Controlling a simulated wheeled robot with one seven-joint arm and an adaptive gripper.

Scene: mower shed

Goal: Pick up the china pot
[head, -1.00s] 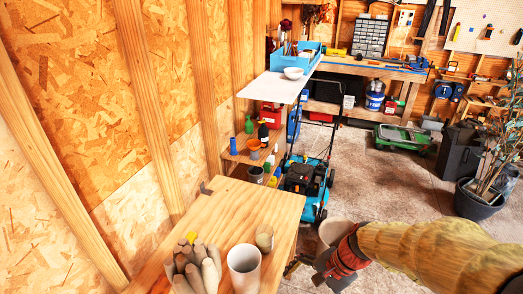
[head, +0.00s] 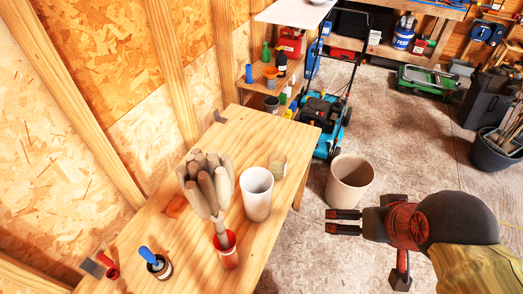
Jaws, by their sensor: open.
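A tall white pot (head: 257,194), which looks like the china pot, stands upright on the wooden workbench (head: 235,135). Its open mouth faces up and it looks empty. My gripper (head: 329,221) is to the right of the pot, past the bench's right edge, with its fingers pointing left in the picture. The fingers are open with nothing between them. A clear gap separates them from the pot.
A beige bin (head: 348,181) and a blue mower (head: 324,118) are on the floor.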

